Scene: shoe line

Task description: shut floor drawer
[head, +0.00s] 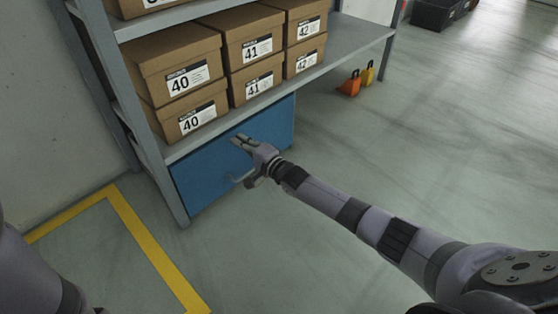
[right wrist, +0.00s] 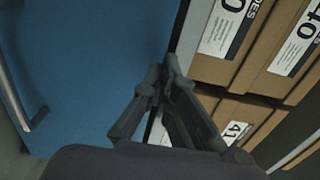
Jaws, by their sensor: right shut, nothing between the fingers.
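The floor drawer (head: 205,172) is a blue box under the lowest shelf of the rack. Its front looks about flush with the shelf edge, and I cannot tell from here whether a small gap is left. A pale bar handle (head: 240,177) is on its front, partly behind my right gripper. My right gripper (head: 238,139) is shut and empty, at the upper part of the drawer front. In the right wrist view the shut fingertips (right wrist: 161,68) are in front of the blue drawer (right wrist: 95,70); contact is unclear. My left gripper is out of view.
Brown shoe boxes (head: 180,72) labelled 40, 41 and 42 stand stacked on the grey shelf (head: 345,45) above the drawer. Orange and yellow objects (head: 350,84) stand on the floor beyond. Yellow tape (head: 150,245) marks the floor at left.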

